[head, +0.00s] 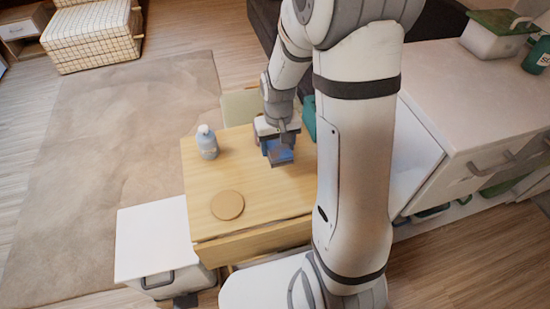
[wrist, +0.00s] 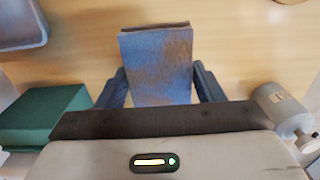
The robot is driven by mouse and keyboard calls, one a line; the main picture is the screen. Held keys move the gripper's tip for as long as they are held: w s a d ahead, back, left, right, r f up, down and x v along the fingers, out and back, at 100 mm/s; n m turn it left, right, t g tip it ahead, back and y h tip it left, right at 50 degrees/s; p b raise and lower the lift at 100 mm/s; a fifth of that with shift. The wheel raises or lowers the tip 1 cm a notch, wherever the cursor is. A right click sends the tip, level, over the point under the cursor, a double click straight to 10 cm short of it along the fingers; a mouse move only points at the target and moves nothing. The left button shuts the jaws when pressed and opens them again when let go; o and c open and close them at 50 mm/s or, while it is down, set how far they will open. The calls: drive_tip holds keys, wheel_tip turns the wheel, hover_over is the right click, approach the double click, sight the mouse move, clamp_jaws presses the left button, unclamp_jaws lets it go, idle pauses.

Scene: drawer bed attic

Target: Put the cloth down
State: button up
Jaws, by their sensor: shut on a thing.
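The cloth (wrist: 157,66) is a folded blue-grey block with brownish patches, held between the two dark fingers of my gripper (wrist: 160,88) in the wrist view. In the head view my gripper (head: 279,150) is over the right part of the wooden table (head: 262,190), with the blue cloth (head: 281,156) below it. The gripper is shut on the cloth. I cannot tell whether the cloth touches the tabletop.
A pump bottle (head: 207,143) stands at the table's back left, and a round tan disc (head: 227,205) lies near the front. A teal box (head: 309,117) is right of the gripper, partly hidden by my arm. Bare tabletop lies between bottle, disc and gripper.

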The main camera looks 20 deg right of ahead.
drive_tip(key=shift+f+b, duration=0.4)
drive_tip(key=shift+f, duration=2.05)
drive_tip(key=shift+f, duration=0.15)
drive_tip(key=o, duration=1)
drive_tip(key=shift+c, duration=0.2)
